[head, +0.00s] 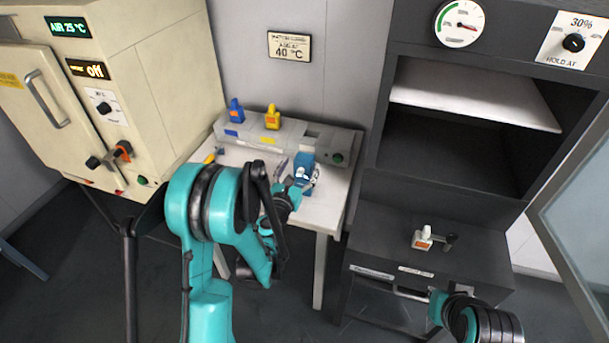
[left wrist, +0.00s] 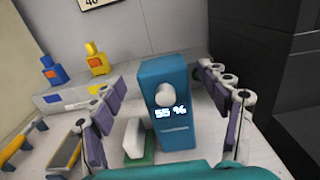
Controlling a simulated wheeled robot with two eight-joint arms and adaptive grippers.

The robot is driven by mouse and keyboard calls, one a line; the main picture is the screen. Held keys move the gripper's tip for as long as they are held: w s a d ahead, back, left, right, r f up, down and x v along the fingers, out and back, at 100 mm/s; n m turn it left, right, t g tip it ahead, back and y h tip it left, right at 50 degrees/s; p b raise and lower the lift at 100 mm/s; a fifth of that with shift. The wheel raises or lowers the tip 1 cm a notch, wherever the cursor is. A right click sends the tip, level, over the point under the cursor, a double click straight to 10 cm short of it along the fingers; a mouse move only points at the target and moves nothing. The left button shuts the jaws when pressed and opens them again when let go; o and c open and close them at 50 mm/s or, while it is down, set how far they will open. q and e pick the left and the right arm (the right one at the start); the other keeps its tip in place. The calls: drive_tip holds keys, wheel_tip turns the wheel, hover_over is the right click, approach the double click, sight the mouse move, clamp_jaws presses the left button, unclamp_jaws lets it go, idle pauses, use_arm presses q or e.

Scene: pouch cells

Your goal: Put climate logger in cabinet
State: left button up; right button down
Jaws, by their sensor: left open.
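The climate logger, a blue upright block with a white knob and a "55 %" display (left wrist: 176,128), stands on the white table between the fingers of my left gripper (left wrist: 165,110). In the head view the logger (head: 307,160) is partly hidden by my left gripper (head: 298,183). The left gripper is open, with one finger on each side of the logger and visible gaps. The dark cabinet (head: 384,190) stands at the right, its compartment open and its glass door (head: 580,215) swung out to the right. My right gripper cannot be made out; only part of that arm shows.
A grey rack (head: 262,143) with blue (head: 236,112) and yellow (head: 272,118) bottles stands behind the logger. A small white block on a green base (left wrist: 136,138) is close by on its left. A white shelf (head: 470,97) is inside the cabinet. A beige oven (head: 150,60) stands left.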

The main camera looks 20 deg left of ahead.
use_arm(q)
drive_tip(key=shift+w+r+p, duration=0.2)
drive_tip(key=shift+p, duration=0.1)
drive_tip(key=shift+w+r+p, duration=0.15)
drive_tip(key=shift+w+p, duration=0.6)
drive_tip(key=w, duration=0.1)
drive_tip(key=w+b, duration=0.1)
drive_tip(key=w, duration=0.3)
drive_tip(key=shift+w+d, duration=0.25)
drive_tip(key=shift+d, duration=0.05)
clamp_jaws()
